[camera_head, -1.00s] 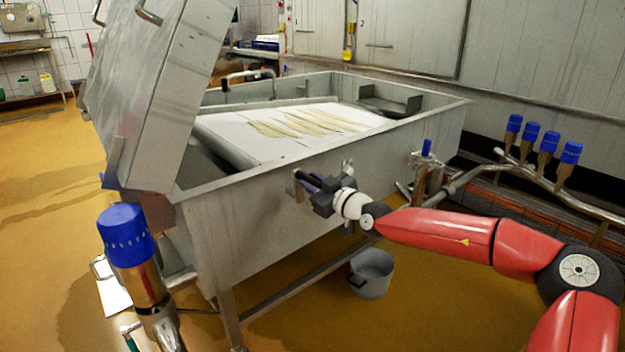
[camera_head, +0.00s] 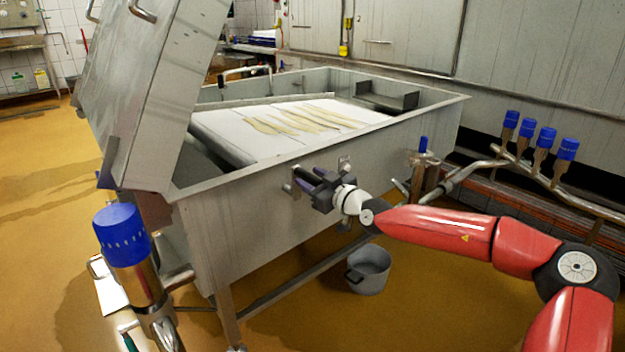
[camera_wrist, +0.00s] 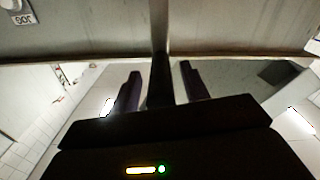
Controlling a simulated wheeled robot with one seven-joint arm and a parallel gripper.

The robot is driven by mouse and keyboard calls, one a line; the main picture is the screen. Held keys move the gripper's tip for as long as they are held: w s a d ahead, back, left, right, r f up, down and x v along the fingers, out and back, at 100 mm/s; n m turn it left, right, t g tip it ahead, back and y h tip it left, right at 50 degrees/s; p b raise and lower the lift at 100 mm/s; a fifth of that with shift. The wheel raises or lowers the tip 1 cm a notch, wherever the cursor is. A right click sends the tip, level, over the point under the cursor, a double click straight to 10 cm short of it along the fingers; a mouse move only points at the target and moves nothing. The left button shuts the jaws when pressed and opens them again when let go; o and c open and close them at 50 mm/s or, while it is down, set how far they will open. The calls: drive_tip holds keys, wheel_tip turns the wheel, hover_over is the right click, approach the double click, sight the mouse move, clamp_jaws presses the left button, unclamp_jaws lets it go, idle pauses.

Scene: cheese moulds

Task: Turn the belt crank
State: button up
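The belt crank shows in part on the front wall of the steel vat (camera_head: 240,235); a metal end of it (camera_head: 345,162) sticks out just above my gripper. My gripper (camera_head: 298,180) is at this wall, level with the crank, and hides part of it. In the wrist view my gripper (camera_wrist: 160,90) has its two dark fingers apart. A dark upright bar (camera_wrist: 160,82), seemingly the crank's handle, stands between them, with a visible gap on each side. I cannot tell how deep it sits between the fingers.
A white belt (camera_head: 235,130) with several pale strips lies inside the vat. A raised steel lid (camera_head: 150,90) stands at the left. A grey bucket (camera_head: 370,272) is on the floor below my gripper. A blue-capped valve (camera_head: 122,235) is at front left; pipes with blue caps (camera_head: 547,140) run right.

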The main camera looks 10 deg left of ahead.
drive_tip(key=v, duration=0.7)
drive_tip(key=shift+s+d, duration=0.25)
drive_tip(key=shift+d, duration=0.05)
idle(0.3)
